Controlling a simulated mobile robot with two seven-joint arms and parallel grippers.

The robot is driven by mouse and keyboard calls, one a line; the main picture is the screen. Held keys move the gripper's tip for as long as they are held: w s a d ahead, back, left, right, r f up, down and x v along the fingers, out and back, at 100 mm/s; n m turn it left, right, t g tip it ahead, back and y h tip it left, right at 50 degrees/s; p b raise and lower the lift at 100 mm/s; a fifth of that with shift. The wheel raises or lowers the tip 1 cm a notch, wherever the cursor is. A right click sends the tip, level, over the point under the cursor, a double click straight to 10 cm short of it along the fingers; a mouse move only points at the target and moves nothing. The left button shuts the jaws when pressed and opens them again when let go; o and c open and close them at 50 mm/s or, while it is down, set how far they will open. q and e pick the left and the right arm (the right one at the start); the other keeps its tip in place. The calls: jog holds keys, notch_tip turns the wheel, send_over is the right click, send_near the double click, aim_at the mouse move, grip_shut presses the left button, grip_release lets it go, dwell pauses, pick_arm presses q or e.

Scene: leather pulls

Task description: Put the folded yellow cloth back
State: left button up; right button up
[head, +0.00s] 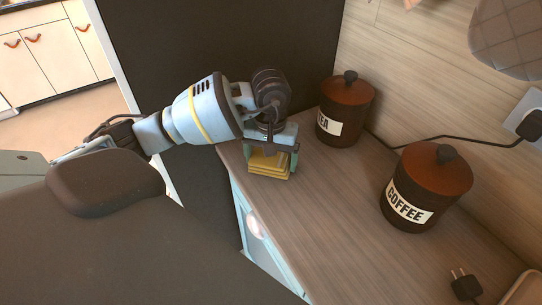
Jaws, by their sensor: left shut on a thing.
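The folded yellow cloth (268,167) is between the fingers of my left gripper (271,165), near the left front edge of the wooden counter (320,215). The gripper points down and is shut on the cloth. The cloth shows as a stack of folded layers. I cannot tell whether its underside touches the counter. My right gripper is not in view.
A brown TEA canister (345,108) stands right of the gripper, close to it. A COFFEE canister (427,190) stands farther right. A black plug (466,287) lies at the counter's lower right. The counter's middle is clear. A dark panel (220,40) rises behind the arm.

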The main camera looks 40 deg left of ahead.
aim_at(271, 158)
pick_arm(q)
jog(key=o, duration=0.7)
jog(key=shift+r, duration=3.9)
jog(key=shift+f, duration=0.1)
